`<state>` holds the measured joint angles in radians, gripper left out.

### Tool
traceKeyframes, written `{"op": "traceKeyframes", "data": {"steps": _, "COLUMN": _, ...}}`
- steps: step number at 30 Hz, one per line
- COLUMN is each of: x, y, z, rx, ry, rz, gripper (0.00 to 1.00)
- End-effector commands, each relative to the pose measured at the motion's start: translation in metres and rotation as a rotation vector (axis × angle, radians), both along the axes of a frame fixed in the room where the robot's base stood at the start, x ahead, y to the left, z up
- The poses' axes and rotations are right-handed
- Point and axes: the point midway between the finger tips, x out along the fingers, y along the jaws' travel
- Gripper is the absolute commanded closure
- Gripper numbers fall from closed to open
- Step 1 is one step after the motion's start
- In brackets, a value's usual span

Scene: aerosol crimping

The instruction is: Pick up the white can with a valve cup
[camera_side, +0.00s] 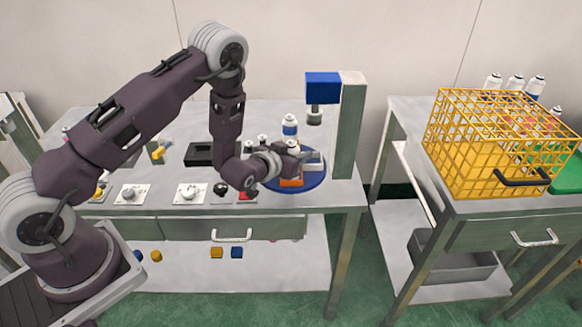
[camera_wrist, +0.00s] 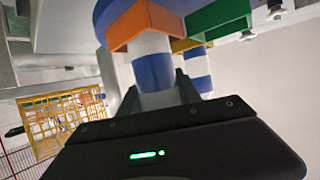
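In the wrist view, which is turned over, a white can with a blue band (camera_wrist: 152,70) stands in an orange holder (camera_wrist: 145,22) on the blue round table (camera_wrist: 108,12). My gripper (camera_wrist: 158,88) has one dark finger on each side of this can. Whether the fingers press on it cannot be told. Its far end and any valve cup are hidden by the gripper body. In the side view my gripper (camera_side: 306,160) is over the round table (camera_side: 312,183), above the orange holder (camera_side: 291,182). A second white and blue can (camera_side: 290,127) stands behind; a similar one shows in the wrist view (camera_wrist: 198,68).
A grey post (camera_side: 350,125) with a blue press head (camera_side: 322,88) rises behind the round table. A green holder (camera_wrist: 220,18) is beside the orange one. A yellow wire crate (camera_side: 480,150) stands on the right table, with several cans behind it.

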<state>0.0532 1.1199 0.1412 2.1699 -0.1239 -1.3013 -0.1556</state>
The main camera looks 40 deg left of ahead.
Motion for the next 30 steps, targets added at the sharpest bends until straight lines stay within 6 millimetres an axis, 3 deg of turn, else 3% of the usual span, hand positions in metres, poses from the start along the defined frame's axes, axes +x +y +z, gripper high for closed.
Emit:
{"op": "traceKeyframes", "data": {"steps": 11, "x": 0.000, "y": 0.000, "z": 0.003, "rx": 0.000, "ry": -0.002, "rz": 0.000, "gripper": 1.00}}
{"op": "traceKeyframes", "data": {"steps": 19, "x": 0.000, "y": 0.000, "z": 0.039, "rx": -0.001, "ry": -0.004, "rz": -0.001, "gripper": 1.00}}
{"op": "traceKeyframes", "data": {"steps": 30, "x": -0.068, "y": -0.070, "z": 0.035, "rx": 0.000, "ry": 0.003, "rz": -0.008, "gripper": 1.00}}
